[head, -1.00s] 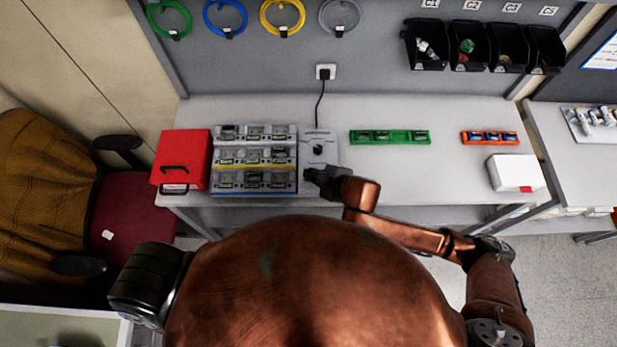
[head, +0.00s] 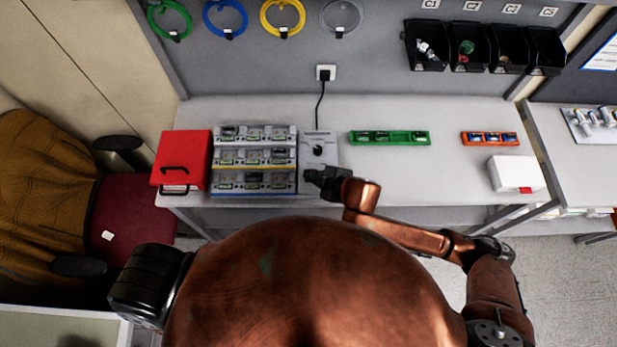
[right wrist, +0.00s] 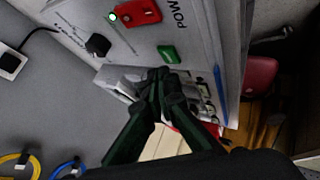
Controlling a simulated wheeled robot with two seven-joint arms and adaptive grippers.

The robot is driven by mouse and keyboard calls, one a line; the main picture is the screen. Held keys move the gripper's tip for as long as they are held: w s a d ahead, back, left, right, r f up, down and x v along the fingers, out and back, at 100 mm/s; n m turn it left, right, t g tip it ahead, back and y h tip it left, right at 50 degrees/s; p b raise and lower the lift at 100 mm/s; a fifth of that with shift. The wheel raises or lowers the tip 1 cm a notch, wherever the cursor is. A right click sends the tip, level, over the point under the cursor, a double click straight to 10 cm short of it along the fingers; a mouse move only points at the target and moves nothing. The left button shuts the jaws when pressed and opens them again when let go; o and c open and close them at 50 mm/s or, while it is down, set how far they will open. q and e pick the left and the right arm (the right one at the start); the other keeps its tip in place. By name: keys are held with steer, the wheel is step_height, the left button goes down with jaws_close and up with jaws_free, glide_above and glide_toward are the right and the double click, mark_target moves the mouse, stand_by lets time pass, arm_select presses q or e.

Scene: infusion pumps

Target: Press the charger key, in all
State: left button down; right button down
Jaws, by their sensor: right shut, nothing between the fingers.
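The charger (head: 320,137) is a pale grey unit on the bench, right of the pump rack, with a black knob (head: 318,149) and a black cable. In the right wrist view its panel (right wrist: 189,22) shows a green key (right wrist: 168,53), a red switch (right wrist: 138,12) with a lit green lamp beside it, the knob and "POW" lettering. My right gripper (head: 308,175) is shut and empty at the charger's front end. In the right wrist view its fingertips (right wrist: 160,76) are just below the green key; I cannot tell whether they touch the panel. My left gripper is not in view.
The pump rack (head: 254,168) holds several units in rows, close left of my right gripper. A red case (head: 181,158) stands left of it. A green strip (head: 390,137), an orange strip (head: 489,138) and a white box (head: 516,173) lie to the right. Bare bench lies between.

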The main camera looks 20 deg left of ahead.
steer(key=shift+f, duration=0.15)
steer(key=shift+f, duration=0.3)
steer(key=shift+f, duration=0.4)
stand_by(1.0)
steer(key=shift+r+p, duration=0.1)
steer(key=shift+p, duration=0.2)
steer(key=shift+r+p, duration=0.75)
steer(key=shift+p, duration=0.2)
step_height(320, 180, up, 5)
steer(key=p, duration=0.5)
steer(key=shift+p, duration=0.3)
